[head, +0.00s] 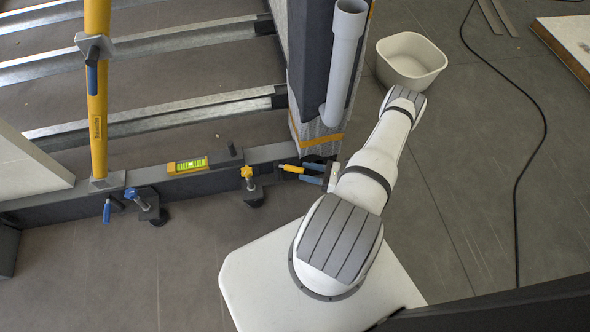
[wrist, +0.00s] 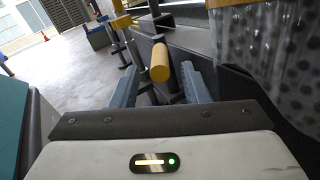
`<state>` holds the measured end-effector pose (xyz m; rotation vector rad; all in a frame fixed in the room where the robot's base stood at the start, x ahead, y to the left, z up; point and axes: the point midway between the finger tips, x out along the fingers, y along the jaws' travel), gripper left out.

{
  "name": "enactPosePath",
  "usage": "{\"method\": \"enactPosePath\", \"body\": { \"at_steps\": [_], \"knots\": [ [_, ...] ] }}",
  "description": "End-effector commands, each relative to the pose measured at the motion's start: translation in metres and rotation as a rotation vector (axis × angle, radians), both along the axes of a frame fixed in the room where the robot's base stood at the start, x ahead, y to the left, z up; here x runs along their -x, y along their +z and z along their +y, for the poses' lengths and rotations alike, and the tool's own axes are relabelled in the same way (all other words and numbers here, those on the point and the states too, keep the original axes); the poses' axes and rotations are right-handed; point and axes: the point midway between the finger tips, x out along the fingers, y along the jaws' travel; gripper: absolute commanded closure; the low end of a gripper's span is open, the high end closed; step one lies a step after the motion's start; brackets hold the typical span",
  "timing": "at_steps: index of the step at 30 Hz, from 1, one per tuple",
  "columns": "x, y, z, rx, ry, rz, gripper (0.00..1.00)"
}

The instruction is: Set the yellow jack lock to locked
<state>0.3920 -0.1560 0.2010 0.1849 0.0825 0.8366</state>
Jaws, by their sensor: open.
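The yellow jack lock (head: 291,169) is a short yellow handle sticking out to the right of the yellow-knobbed jack (head: 247,173) on the dark frame beam. In the wrist view the rounded end of the yellow lock handle (wrist: 160,62) faces me. My gripper (head: 304,172) is open at the handle's right end. In the wrist view, its blue-grey fingers (wrist: 159,69) stand on either side of the handle with gaps showing. Whether the handle reaches between the fingertips is hard to tell. The lock's pivot is mostly hidden.
A blue-knobbed jack (head: 131,193) with a blue handle (head: 107,210) stands to the left. A yellow level (head: 187,165) lies on the beam (head: 218,163). A grey pipe (head: 342,65) and wrapped post rise close behind my gripper. A white tub (head: 410,60) stands beyond.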

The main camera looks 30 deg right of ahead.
Motion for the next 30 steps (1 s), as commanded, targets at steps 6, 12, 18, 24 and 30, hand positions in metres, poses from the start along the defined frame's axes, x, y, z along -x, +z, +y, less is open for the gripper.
{"method": "enactPosePath", "body": {
  "at_steps": [6,12,18,24,30],
  "knots": [
    [-0.023,-0.001,0.027,-0.001,0.004,0.001,0.59],
    [-0.035,0.0,0.039,0.001,0.0,-0.001,0.59],
    [-0.037,0.0,0.041,0.001,-0.002,0.0,0.59],
    [-0.037,0.0,0.041,0.001,-0.003,0.0,0.65],
    [-0.037,0.0,0.041,0.001,-0.003,0.0,0.81]
  ]
}}
